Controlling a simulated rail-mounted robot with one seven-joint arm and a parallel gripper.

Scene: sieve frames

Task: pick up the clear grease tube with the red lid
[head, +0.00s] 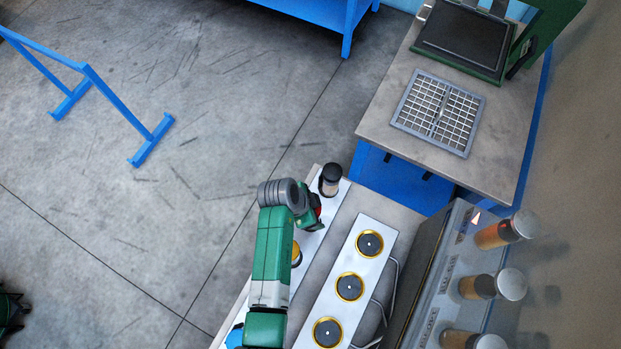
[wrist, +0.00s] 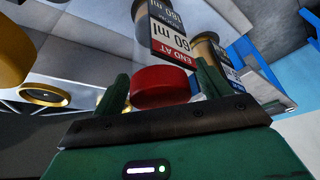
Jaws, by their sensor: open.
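The grease tube's red lid (wrist: 162,88) is in the middle of the wrist view, between the two green fingers of my gripper (wrist: 165,92). A labelled tube body (wrist: 172,32) reading "60 ml" and "END AT" shows just beyond the lid; its far end is cut off by the frame. My gripper is open, with the fingers on either side of the lid; whether either touches it I cannot tell. In the head view my gripper (head: 308,217) is over the left white rack, where a bit of red (head: 317,206) shows beside it. The arm hides most of the tube there.
A black-capped tube (head: 330,181) stands close by at the rack's far end. A second labelled tube (wrist: 207,52) shows close behind in the wrist view. The right white rack (head: 363,232) has gold-ringed holders. Several jars (head: 485,287) stand to the right.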

